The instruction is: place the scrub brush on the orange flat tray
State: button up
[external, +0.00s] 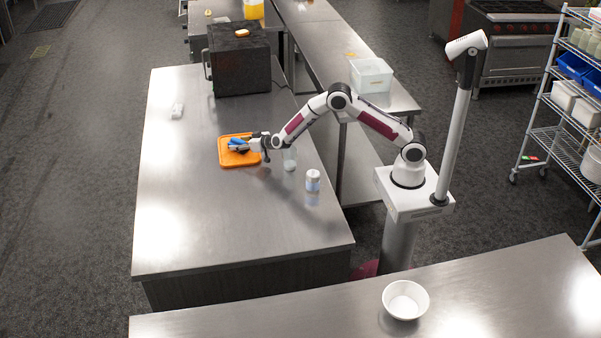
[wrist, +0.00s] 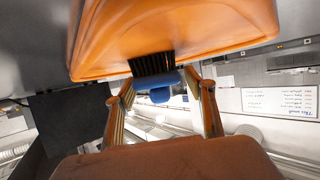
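The orange flat tray (external: 227,160) lies on the steel counter in the external view, and its orange surface (wrist: 190,28) fills the top of the wrist view. The scrub brush (external: 235,142) is blue with black bristles and is over the tray. In the wrist view the brush (wrist: 160,87) spans the gap between my fingertips, its bristles toward the tray. My gripper (wrist: 162,88) appears shut on it, also seen at the tray's right side in the external view (external: 249,143). Whether the bristles touch the tray is unclear.
A clear container (external: 290,159) and a white-lidded jar (external: 313,180) stand right of the tray, close to my arm. A dark oven (external: 240,62) stands behind. A small white item (external: 177,111) lies at left. The front of the counter is clear.

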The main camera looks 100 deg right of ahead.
aim_at(245, 142)
jog(key=shift+r, duration=0.15)
jog(key=shift+v, duration=1.3)
jog(key=v, duration=0.2)
jog(key=shift+s+a+r, duration=0.2)
notch_tip(245, 142, up, 7)
jog(key=shift+f, duration=0.15)
